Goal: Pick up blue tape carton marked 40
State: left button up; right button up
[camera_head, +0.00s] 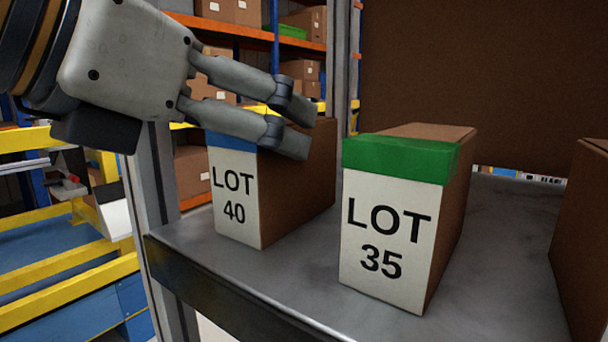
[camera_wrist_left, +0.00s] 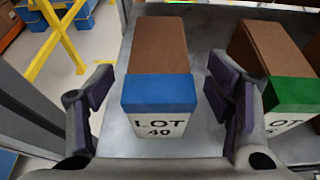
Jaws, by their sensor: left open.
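The carton with blue tape marked LOT 40 (camera_head: 234,200) stands upright on the grey metal shelf (camera_head: 300,275), near its left end. My left gripper (camera_head: 303,128) is open above and in front of its top, hiding part of the top in the head view. In the left wrist view, the blue-taped carton (camera_wrist_left: 159,92) lies between the two spread fingers of my left gripper (camera_wrist_left: 165,105), with gaps on both sides. I cannot see contact. My right gripper is not in view.
A green-taped carton marked LOT 35 (camera_head: 390,230) stands close to the right of the blue-taped one; the right finger is near it in the wrist view. Another brown carton (camera_head: 590,235) is at the far right. A metal post (camera_head: 158,200) rises left of the shelf.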

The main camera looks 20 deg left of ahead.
pick_arm(q)
jog(key=x, duration=0.5)
jog(key=shift+w+r, duration=0.1)
jog(key=shift+r, duration=0.1)
jog(key=c, duration=1.6)
jog(key=shift+c, duration=0.2)
